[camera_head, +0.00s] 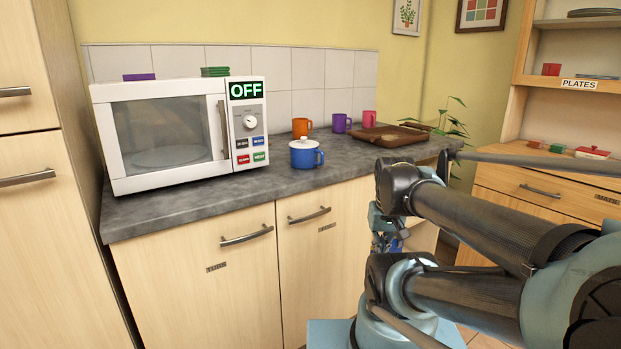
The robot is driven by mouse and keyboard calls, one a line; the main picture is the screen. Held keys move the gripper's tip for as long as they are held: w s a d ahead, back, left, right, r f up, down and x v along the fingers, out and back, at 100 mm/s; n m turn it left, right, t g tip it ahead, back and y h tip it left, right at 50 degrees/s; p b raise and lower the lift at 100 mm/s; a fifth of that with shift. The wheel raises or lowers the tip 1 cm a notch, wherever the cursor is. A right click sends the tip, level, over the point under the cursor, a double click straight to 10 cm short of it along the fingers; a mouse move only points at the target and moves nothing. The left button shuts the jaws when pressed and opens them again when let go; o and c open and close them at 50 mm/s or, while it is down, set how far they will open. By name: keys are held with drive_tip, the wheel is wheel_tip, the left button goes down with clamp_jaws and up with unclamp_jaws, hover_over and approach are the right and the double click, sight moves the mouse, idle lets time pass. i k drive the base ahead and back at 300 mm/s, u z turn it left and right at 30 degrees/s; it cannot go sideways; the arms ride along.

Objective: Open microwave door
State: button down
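The white microwave (180,130) stands on the grey counter at the left. Its door (160,138) is shut, and a dark glass window shows a round plate inside. A vertical grey handle (223,128) runs along the door's right edge, beside the control panel (248,125) with its knob, coloured buttons and a display reading OFF. My arm comes in from the right and folds back near the counter's right end, well apart from the microwave. My gripper cannot be made out in this view.
A blue lidded pot (306,155) stands on the counter (285,190) just right of the microwave. Mugs and a brown tray (390,135) are farther right. Purple and green items lie on top of the microwave. Cabinets with bar handles are below, and a tall cabinet (30,200) is at left.

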sight(213, 91)
drive_tip(key=u, duration=0.75)
drive_tip(key=k, duration=0.5)
drive_tip(key=u, duration=0.4)
